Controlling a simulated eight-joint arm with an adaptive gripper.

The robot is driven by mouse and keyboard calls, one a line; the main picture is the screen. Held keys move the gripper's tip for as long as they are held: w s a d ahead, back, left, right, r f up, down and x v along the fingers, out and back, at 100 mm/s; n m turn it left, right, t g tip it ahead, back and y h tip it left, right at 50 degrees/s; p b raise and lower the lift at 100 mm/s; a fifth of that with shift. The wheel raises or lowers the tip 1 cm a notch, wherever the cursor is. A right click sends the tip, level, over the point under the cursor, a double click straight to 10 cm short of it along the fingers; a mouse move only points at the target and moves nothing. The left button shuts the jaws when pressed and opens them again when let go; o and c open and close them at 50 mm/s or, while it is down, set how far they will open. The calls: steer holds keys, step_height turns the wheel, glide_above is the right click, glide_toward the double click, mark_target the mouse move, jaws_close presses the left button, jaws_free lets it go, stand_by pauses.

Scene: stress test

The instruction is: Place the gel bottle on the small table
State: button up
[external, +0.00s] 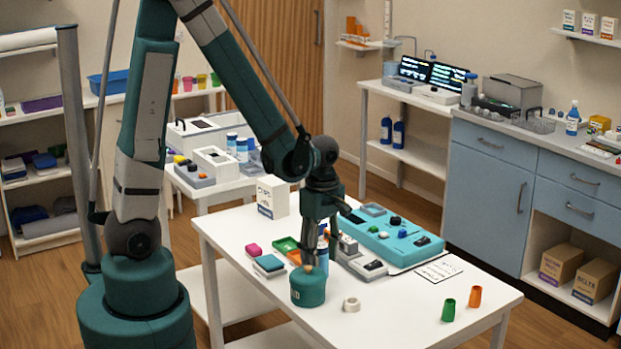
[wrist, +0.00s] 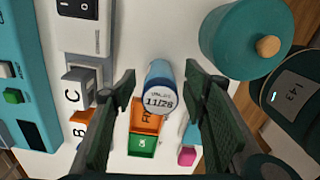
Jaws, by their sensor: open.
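A blue bottle with a white round top marked 11/26 stands between my gripper's fingers in the wrist view (wrist: 158,72); I cannot tell for sure that it is the gel bottle. In the external view, this blue bottle (external: 323,251) is partly hidden under my gripper (external: 322,222). My gripper is open, with its fingers (wrist: 159,80) on either side of the bottle and visible gaps beside it. The bottle stands on the white table (external: 400,315) in front. A smaller white table (external: 228,190) stands behind it to the left, holding boxes and bottles.
A teal lidded pot (external: 308,288) stands close to the bottle; it also shows in the wrist view (wrist: 235,50). A teal panel (external: 400,240) and grey devices lie to the right. Small orange and green trays (external: 286,246) are near.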

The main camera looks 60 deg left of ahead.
steer(key=shift+f, duration=1.05)
steer(key=c, duration=1.1)
steer(key=shift+r, duration=0.1)
steer(key=shift+r+p, duration=1.05)
steer(key=shift+r, duration=3.9)
